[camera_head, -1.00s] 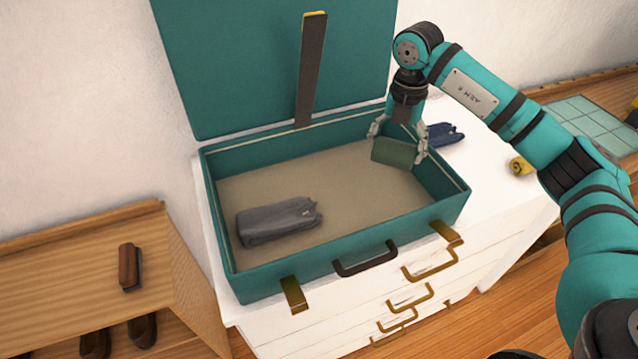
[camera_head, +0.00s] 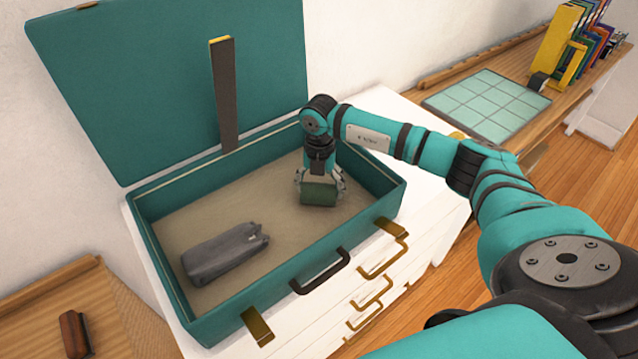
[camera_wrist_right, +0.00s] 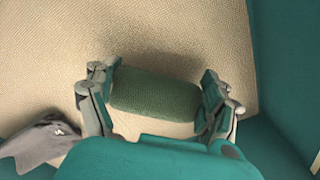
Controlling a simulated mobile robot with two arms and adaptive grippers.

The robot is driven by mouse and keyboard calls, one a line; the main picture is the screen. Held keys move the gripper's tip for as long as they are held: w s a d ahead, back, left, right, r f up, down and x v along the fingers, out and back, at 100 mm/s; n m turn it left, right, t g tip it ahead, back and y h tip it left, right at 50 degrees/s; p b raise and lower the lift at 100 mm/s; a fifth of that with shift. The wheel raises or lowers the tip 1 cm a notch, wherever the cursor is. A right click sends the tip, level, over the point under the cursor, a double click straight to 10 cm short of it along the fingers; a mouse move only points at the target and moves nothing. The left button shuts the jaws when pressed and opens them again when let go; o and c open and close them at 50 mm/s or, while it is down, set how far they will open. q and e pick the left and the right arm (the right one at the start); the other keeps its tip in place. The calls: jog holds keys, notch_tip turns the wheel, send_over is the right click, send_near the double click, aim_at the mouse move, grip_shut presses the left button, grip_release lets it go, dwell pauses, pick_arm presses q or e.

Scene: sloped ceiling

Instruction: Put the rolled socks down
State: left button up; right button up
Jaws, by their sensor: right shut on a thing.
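The rolled socks are a dark green roll (camera_head: 319,192), held between the fingers of my right gripper (camera_head: 319,187) inside the open teal suitcase (camera_head: 275,257). In the right wrist view the green roll (camera_wrist_right: 156,95) lies crosswise between both fingers of the right gripper (camera_wrist_right: 158,100), which touch its ends. The roll is low, at or just above the beige suitcase floor; I cannot tell whether it touches. It is in the right part of the case. My left gripper is not in view.
A folded grey garment (camera_head: 222,254) lies at the left of the suitcase floor. The lid (camera_head: 170,80) stands open behind, with a dark strap (camera_head: 224,95). The case sits on a white drawer unit (camera_head: 437,190). The floor between garment and roll is clear.

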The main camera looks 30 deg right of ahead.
aim_at(319, 181)
jog(key=shift+f, duration=0.25)
jog(key=o, duration=0.7)
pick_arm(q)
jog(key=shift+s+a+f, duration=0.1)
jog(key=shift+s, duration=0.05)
pick_arm(e)
jog(key=o, duration=0.3)
jog(key=shift+w+r, duration=0.1)
jog(key=shift+r, duration=0.3)
notch_tip(319, 181, up, 11)
jog(key=b, duration=0.2)
jog(key=shift+f+b, duration=0.2)
jog(key=shift+b, duration=0.2)
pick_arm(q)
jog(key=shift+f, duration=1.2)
pick_arm(e)
jog(key=shift+r, duration=0.5)
